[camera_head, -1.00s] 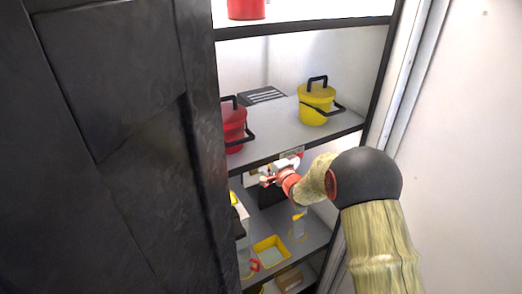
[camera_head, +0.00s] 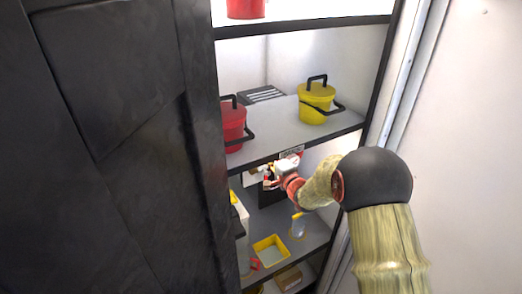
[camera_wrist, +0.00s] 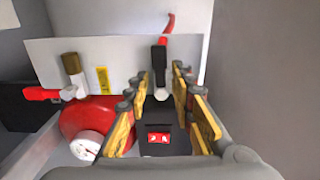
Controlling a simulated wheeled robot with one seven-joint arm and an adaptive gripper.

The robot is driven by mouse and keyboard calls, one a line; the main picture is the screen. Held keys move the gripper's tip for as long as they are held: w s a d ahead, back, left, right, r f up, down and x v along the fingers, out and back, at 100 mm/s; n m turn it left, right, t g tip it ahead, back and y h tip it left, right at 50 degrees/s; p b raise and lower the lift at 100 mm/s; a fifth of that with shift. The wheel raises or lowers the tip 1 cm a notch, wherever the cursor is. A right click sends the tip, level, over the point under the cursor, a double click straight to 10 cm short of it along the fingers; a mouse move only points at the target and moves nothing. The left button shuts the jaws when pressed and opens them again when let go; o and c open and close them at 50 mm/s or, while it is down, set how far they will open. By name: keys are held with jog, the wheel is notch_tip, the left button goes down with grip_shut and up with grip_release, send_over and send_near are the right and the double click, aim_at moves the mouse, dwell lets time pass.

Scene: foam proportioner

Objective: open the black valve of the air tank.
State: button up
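In the wrist view a black lever valve (camera_wrist: 159,62) stands upright in front of a pale grey panel (camera_wrist: 118,60), with a light fitting at its lower end. My gripper (camera_wrist: 158,92) is open, its yellow-padded fingers to the left and right of the valve's line, with a clear gap on both sides. Whether the fingertips reach as far as the lever, I cannot tell. The red tank (camera_wrist: 97,113) with a white gauge (camera_wrist: 87,146) is at lower left. In the head view my gripper (camera_head: 269,179) is under the middle shelf; the valve is too small to make out there.
A brass valve with a red handle (camera_wrist: 42,94) is left of the black one. A dark cabinet door (camera_head: 100,150) fills the head view's left. A red bucket (camera_head: 233,125) and yellow bucket (camera_head: 316,104) stand on the shelf above; a yellow tray (camera_head: 269,251) is below.

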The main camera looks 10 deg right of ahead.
jog(key=v, duration=0.9)
jog(key=shift+s, duration=0.15)
